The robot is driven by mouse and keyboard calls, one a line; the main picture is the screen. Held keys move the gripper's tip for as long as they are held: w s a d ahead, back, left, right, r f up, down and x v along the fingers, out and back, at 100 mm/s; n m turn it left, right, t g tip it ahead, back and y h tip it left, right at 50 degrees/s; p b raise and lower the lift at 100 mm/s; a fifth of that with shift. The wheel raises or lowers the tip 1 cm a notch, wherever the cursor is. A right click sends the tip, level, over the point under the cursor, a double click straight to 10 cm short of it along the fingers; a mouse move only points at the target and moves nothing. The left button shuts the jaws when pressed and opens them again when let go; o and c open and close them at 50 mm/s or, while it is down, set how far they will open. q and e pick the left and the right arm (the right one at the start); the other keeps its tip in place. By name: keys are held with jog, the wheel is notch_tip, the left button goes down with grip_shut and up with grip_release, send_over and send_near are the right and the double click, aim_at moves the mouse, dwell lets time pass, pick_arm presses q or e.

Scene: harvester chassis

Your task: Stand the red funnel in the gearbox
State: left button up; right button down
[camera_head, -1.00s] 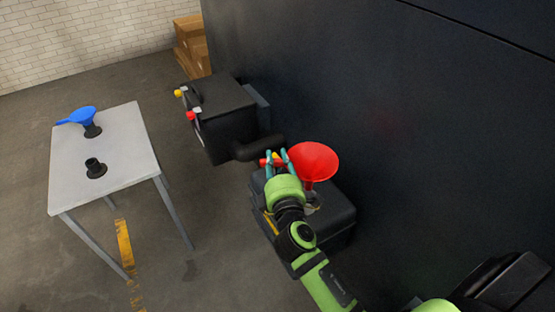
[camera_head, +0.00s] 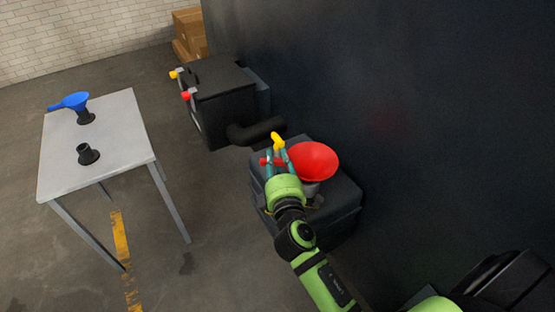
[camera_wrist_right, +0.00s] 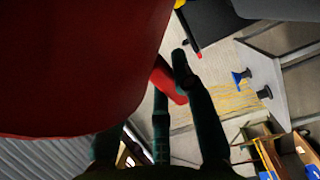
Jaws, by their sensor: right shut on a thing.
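The red funnel (camera_head: 315,161) is upright over the dark gearbox (camera_head: 342,205), mouth up. Its lower end meets a grey filler neck (camera_head: 312,189) on the gearbox top; the stem is hidden, so I cannot tell how deep it sits. My right gripper (camera_head: 277,160) is shut on the funnel's red handle, left of the cone. In the right wrist view the funnel's cone (camera_wrist_right: 75,65) fills the upper left, and its handle (camera_wrist_right: 168,82) lies between the fingers (camera_wrist_right: 170,95). My left gripper is not in view.
A yellow handle (camera_head: 278,142) stands just behind the gripper. A black box (camera_head: 222,95) with yellow and red knobs and a thick black pipe (camera_head: 258,131) lie behind. A dark wall rises at right.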

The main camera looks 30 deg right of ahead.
jog(key=c, duration=1)
grip_release()
jog(key=shift+o, duration=0.2)
jog(key=shift+s, duration=0.1)
jog(key=v, duration=1.2)
jog(key=shift+r, duration=0.1)
